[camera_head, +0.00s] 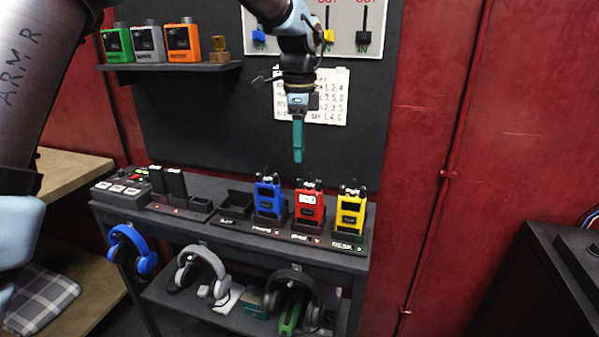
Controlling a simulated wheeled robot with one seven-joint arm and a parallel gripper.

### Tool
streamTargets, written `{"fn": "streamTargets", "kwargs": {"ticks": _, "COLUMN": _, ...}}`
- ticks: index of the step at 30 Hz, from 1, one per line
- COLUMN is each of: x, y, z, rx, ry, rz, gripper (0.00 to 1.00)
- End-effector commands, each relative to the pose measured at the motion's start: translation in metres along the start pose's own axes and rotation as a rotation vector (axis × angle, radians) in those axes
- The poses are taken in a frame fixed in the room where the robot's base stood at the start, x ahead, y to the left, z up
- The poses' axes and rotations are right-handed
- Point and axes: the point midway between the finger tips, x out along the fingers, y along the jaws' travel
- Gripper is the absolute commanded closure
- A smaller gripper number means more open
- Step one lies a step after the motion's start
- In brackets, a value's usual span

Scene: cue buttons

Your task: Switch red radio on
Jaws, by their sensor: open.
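The red radio (309,208) stands upright in a dark charging dock on the shelf, between the blue radio (269,202) and the yellow radio (350,216). A whitish patch shows on its upper front, and knobs and a short antenna show on its top. My gripper (298,158) points down in the air above the red radio, apart from it. Its teal fingers are seen nearly edge-on and overlap; they are open and hold nothing. The small controls on top of the radio are too small to tell their setting.
An empty dock (236,198) lies left of the blue radio. A charger with black batteries (176,183) and a button box (122,188) stand further left. Headphones (203,265) hang below the shelf edge. A paper note (325,95) is on the wall behind my gripper.

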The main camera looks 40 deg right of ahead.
Motion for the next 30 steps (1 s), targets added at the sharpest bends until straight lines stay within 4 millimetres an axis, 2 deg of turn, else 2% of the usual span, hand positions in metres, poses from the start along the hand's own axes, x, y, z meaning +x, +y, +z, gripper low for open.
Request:
{"fn": "streamTargets", "kwargs": {"ticks": 6, "x": 0.040, "y": 0.001, "z": 0.000, "rx": -0.001, "ry": -0.002, "rz": 0.004, "gripper": 0.50}}
{"fn": "streamTargets", "kwargs": {"ticks": 13, "x": 0.069, "y": 0.000, "z": 0.000, "rx": -0.002, "ry": -0.001, "rz": 0.000, "gripper": 0.50}}
{"fn": "streamTargets", "kwargs": {"ticks": 18, "x": 0.077, "y": 0.000, "z": 0.000, "rx": -0.002, "ry": 0.000, "rz": -0.001, "gripper": 0.50}}
{"fn": "streamTargets", "kwargs": {"ticks": 25, "x": 0.077, "y": 0.000, "z": 0.000, "rx": -0.003, "ry": 0.000, "rz": -0.001, "gripper": 0.50}}
{"fn": "streamTargets", "kwargs": {"ticks": 30, "x": 0.077, "y": 0.000, "z": 0.000, "rx": -0.003, "ry": 0.000, "rz": -0.001, "gripper": 0.69}}
